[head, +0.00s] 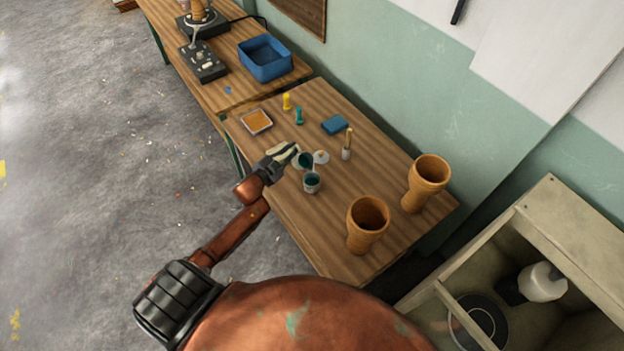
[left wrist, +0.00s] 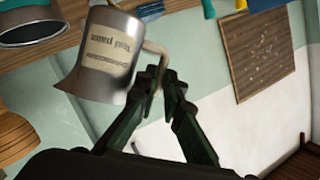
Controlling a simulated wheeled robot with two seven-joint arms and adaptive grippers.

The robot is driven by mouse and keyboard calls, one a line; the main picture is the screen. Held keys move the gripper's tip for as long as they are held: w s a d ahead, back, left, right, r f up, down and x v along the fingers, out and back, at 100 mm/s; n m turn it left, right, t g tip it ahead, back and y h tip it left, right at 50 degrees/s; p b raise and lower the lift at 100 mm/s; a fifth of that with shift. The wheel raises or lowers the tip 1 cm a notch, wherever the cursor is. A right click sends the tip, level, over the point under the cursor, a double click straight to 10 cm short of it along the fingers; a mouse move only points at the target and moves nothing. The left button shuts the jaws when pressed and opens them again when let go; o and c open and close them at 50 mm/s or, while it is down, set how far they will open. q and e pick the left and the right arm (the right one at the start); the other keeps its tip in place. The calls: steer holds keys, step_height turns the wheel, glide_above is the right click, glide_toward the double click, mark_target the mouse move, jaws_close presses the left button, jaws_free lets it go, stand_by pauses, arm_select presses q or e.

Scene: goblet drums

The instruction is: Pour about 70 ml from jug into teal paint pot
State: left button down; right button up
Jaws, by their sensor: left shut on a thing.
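My left gripper (head: 284,157) is shut on the handle of the metal jug (head: 304,161), which has dark teal paint inside. In the left wrist view, the gripper's fingers (left wrist: 165,92) pinch the pale handle of the jug (left wrist: 105,52), whose label reads "Teal paint". The jug looks tilted toward its spout side. The teal paint pot (head: 311,183), a small grey pot with teal inside, stands on the table just in front of the jug. A pot also shows at the upper left of the wrist view (left wrist: 35,36). I see no stream of paint. My right gripper is out of view.
A pale round disc (head: 321,157) lies beside the jug. A brush in a holder (head: 346,150), a blue block (head: 334,124), an orange tray (head: 257,121) and small yellow and teal items stand behind. Two goblet drums (head: 367,224) (head: 427,182) stand at the table's right end.

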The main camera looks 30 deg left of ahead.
mark_target(297, 158)
arm_select(q)
steer(key=shift+s+d+m+b, duration=0.2)
steer(key=shift+d+m+b, duration=0.2)
steer(key=shift+b, duration=0.65)
steer(key=shift+d+r+m+t+b, duration=0.15)
steer(key=shift+r+m+t+b, duration=0.15)
steer(key=shift+t+b, duration=0.15)
steer(key=shift+s+d+m+y+b, duration=0.1)
steer(key=shift+d+m+y+b, duration=0.15)
steer(key=shift+b, duration=0.55)
steer(key=m+b, duration=0.1)
steer(key=b, duration=0.2)
steer(key=d+m+t+b, duration=0.1)
steer(key=b, duration=0.3)
steer(key=shift+s+d+f+m, duration=0.1)
steer(key=shift+s+f+m, duration=0.15)
steer(key=shift+f, duration=0.15)
steer(key=shift+r+t, duration=0.25)
steer(key=shift+r, duration=0.15)
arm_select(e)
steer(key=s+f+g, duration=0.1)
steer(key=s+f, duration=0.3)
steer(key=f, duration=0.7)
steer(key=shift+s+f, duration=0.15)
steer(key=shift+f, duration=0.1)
